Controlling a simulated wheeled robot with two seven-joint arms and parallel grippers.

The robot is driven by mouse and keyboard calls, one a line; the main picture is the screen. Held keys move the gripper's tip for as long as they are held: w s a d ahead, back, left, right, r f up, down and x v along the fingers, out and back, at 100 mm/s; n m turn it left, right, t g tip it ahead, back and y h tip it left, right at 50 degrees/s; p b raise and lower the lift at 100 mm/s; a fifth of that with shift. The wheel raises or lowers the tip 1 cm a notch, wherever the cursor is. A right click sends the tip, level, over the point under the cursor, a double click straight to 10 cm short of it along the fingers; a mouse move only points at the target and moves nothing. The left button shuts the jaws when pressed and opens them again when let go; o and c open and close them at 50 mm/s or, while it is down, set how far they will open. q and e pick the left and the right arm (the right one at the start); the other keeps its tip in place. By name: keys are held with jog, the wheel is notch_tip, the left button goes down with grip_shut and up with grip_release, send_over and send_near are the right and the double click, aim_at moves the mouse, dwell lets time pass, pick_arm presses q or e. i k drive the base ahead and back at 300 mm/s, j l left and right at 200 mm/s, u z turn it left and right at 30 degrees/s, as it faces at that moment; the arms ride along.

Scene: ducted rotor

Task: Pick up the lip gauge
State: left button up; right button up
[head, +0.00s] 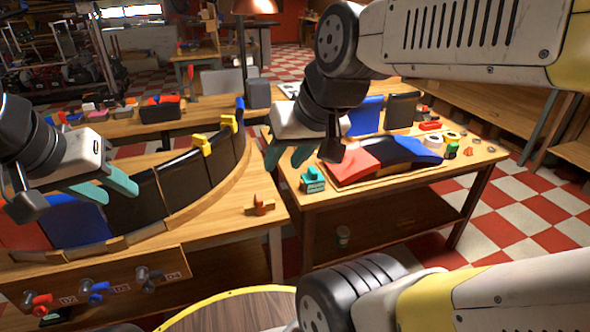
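I cannot tell for certain which piece is the lip gauge. A small orange-red piece with a wooden crosspiece (259,206) lies on the bare front corner of the left bench. A small teal block-shaped piece (312,182) stands at the left edge of the right table. My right gripper (287,157) hangs above the gap between the benches, up and left of the teal piece, with its teal fingers apart and nothing between them. My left gripper (112,192) is over the curved dark panels at left, its fingers apart and empty.
Curved dark panels (180,180) with yellow clips stand on the left bench (225,220). Numbered knobs (95,290) line its front. The right table (385,205) bears red, black and blue curved panels (405,150), tape rolls and small parts.

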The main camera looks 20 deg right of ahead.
aim_at(315, 182)
jog(key=i+l, duration=0.3)
jog(key=l, duration=0.15)
jog(key=i+l, duration=0.25)
jog(key=l, duration=0.25)
jog(key=z, duration=0.05)
